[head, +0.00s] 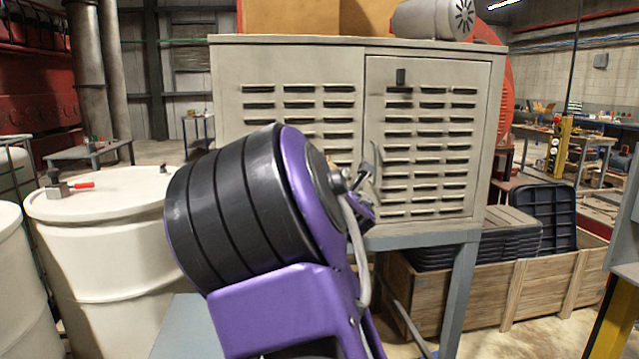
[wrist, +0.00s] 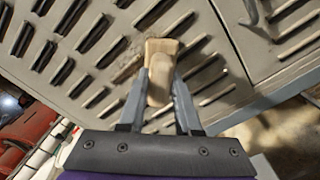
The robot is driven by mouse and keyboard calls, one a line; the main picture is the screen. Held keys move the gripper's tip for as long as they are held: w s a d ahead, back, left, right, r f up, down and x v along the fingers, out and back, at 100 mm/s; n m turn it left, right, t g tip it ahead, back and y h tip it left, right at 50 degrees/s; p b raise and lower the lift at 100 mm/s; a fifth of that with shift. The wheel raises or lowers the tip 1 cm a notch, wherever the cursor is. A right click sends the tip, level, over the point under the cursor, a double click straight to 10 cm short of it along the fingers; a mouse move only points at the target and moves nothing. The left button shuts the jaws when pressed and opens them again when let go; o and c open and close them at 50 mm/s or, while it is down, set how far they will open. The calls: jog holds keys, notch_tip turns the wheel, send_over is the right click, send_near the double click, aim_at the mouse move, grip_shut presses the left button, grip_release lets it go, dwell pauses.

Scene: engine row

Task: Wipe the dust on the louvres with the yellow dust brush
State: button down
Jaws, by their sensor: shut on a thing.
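The louvres are rows of slots in a beige cabinet, on its left panel (head: 300,105) and its right door (head: 430,130). In the wrist view the slotted panel (wrist: 95,45) fills most of the picture. My gripper (wrist: 160,88) is shut on the dust brush (wrist: 158,84), a tan block with a wider pale end toward the louvres. The brush is over the left panel, near the door seam; I cannot tell whether it touches. A brownish dust patch (wrist: 124,66) shows just left of the brush. In the head view my arm hides the brush and most of the gripper.
A door latch (wrist: 250,12) sticks out to the right of the brush. White drums (head: 105,250) stand left of the cabinet. A wooden crate (head: 540,290) with black trays (head: 545,212) is at the lower right. A motor (head: 432,18) sits on the cabinet top.

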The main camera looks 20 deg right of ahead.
jog(key=shift+d+r, duration=0.85)
jog(key=shift+d, duration=1.6)
jog(key=shift+w+a+r+p, duration=0.7)
jog(key=shift+w+a, duration=0.9)
jog(key=shift+a, duration=8.65)
jog(key=shift+s+d+b, duration=0.25)
jog(key=shift+s+d, duration=0.3)
jog(key=shift+d, duration=2.35)
jog(key=shift+s+d+b, duration=0.2)
jog(key=shift+s+d, duration=0.4)
jog(key=shift+d, duration=2.3)
jog(key=shift+s+d+b, duration=0.25)
jog(key=shift+s+d, duration=0.3)
jog(key=shift+d, duration=2.35)
